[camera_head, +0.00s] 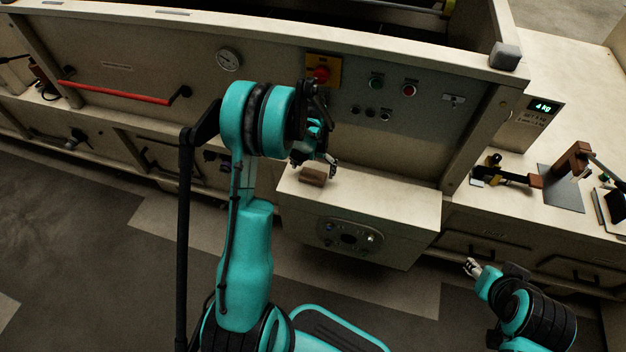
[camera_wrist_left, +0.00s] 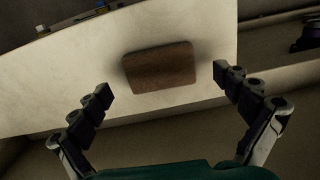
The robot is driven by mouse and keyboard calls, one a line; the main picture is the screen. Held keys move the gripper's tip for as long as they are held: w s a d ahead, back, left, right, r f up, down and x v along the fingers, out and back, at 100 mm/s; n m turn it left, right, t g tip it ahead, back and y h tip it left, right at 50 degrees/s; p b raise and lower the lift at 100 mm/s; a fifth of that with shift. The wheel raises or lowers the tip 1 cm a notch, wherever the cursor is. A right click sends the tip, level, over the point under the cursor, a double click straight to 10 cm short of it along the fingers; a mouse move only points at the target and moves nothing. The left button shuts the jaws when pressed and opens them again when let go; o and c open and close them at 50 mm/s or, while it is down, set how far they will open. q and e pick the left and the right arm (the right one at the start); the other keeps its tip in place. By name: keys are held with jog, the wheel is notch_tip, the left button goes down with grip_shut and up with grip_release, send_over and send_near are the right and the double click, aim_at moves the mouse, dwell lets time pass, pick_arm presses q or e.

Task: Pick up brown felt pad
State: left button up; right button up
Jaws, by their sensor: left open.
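The brown felt pad (camera_head: 313,177) lies on the pale shelf (camera_head: 390,204) below the control panel, near the shelf's left end. In the left wrist view the pad (camera_wrist_left: 158,68) is a flat brown block with rounded corners, between and beyond the fingertips. My left gripper (camera_head: 315,163) is over the shelf, just above and behind the pad in the head view. In the left wrist view the left gripper (camera_wrist_left: 164,82) is open, with a finger on each side of the pad and nothing held. My right gripper (camera_head: 472,267) is low at the right, away from the pad; its jaw state is unclear.
The panel behind the shelf carries a red knob (camera_head: 321,73) and several buttons. A red handle bar (camera_head: 115,92) and a gauge (camera_head: 228,60) are at the left. A right-hand counter holds a black-and-yellow tool (camera_head: 500,172) and a grey plate (camera_head: 561,188). The shelf right of the pad is clear.

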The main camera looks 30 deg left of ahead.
pick_arm(q)
notch_tip(320, 180, down, 2)
jog(key=shift+w, duration=0.1)
jog(key=shift+r, duration=0.1)
jog(key=c, duration=1.1)
